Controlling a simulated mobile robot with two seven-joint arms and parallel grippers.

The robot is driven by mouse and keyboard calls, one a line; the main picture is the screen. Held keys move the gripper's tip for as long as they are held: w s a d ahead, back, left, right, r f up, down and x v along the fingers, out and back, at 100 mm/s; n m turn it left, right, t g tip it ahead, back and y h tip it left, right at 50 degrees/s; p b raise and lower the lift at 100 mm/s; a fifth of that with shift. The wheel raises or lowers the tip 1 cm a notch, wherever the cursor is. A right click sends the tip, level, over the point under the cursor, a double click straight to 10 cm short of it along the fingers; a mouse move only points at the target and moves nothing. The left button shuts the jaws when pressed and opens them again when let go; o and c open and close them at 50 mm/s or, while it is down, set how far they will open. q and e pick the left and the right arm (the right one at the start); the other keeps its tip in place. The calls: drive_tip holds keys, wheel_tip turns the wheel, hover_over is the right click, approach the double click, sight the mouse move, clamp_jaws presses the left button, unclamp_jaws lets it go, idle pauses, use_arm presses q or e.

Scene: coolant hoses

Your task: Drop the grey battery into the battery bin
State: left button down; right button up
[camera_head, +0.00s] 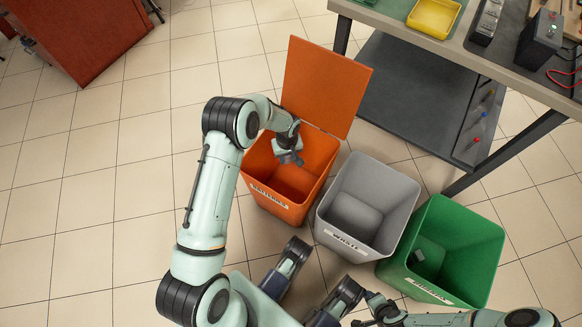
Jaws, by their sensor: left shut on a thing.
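The battery bin (262,182) is the orange one, with a "BATTERIES" label on its front. Its orange lid (325,85) is tilted up at the back. My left gripper (288,152) is over the open mouth of this bin, pointing down and shut on the grey battery (291,158). The battery is small here and mostly hidden by the fingers; I cannot tell its exact height above the bin floor. My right gripper (368,319) is low at the bottom edge, partly cut off, and its jaws cannot be made out.
A grey bin (327,224) labelled "WASTE" stands right of the orange one. A green bin (474,237) holds a small dark object (418,257). A workbench (470,53) with a yellow tray (433,16) is at upper right. A red-brown cabinet (75,35) is at upper left. Left floor is clear.

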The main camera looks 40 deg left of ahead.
use_arm(q)
drive_tip(key=c, duration=0.7)
unclamp_jaws()
wheel_tip(320, 180, up, 9)
drive_tip(key=shift+f+p, duration=0.1)
drive_tip(key=shift+p, duration=1.1)
wheel_tip(320, 180, up, 5)
drive_tip(key=shift+f+p, duration=0.15)
drive_tip(key=shift+p, duration=0.35)
use_arm(e)
drive_tip(key=shift+t, duration=0.4)
drive_tip(key=r, duration=0.1)
drive_tip(key=w+a+r, duration=0.1)
drive_tip(key=r, duration=0.3)
drive_tip(key=shift+w+a+r, duration=0.1)
drive_tip(key=shift+w+a, duration=0.25)
drive_tip(key=shift+a, duration=0.05)
